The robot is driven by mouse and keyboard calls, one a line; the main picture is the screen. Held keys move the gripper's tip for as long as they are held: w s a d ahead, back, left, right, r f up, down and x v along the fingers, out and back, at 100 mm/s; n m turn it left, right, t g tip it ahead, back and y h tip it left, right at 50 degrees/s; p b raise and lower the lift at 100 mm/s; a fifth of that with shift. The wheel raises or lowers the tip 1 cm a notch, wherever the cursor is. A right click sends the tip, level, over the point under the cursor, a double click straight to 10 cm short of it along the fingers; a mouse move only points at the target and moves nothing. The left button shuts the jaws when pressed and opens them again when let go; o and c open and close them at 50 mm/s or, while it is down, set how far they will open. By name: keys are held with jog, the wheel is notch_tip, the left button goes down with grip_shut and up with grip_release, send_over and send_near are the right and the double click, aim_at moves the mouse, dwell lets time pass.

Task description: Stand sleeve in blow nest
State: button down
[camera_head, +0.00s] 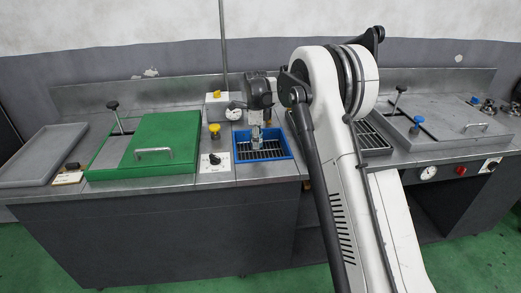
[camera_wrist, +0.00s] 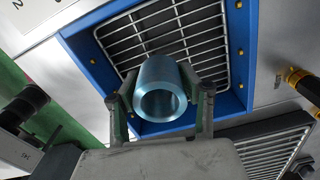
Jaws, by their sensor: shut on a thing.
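A shiny blue-grey metal sleeve (camera_wrist: 160,88), a hollow cylinder, is held between the two fingers of my gripper (camera_wrist: 160,105) in the wrist view. Its open end faces the wrist camera. Behind it lies a blue-framed basin (camera_wrist: 88,57) with a wire grate, which also shows in the head view (camera_head: 283,153). In the head view my gripper (camera_head: 256,138) points down over the blue basin. The sleeve is small there, and I cannot tell whether it touches the grate.
A green lidded unit (camera_head: 180,135) with a handle stands left of the basin. A small panel with a black knob (camera_head: 215,160) sits beside it. A second grated basin (camera_head: 371,138) and a grey lidded unit (camera_head: 455,128) are to the right. An empty grey tray (camera_head: 40,158) is at the far left.

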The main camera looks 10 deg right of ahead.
aim_at(261, 154)
jog(key=shift+w+d+f, duration=0.3)
jog(key=shift+d+f, duration=0.05)
jog(key=shift+d, duration=0.15)
jog(key=shift+w+d+f, duration=0.25)
jog(key=shift+d+f, duration=0.05)
jog(key=shift+d, duration=0.15)
jog(key=shift+f, duration=2)
jog(key=shift+f, duration=0.15)
jog(key=c, duration=1)
grip_release()
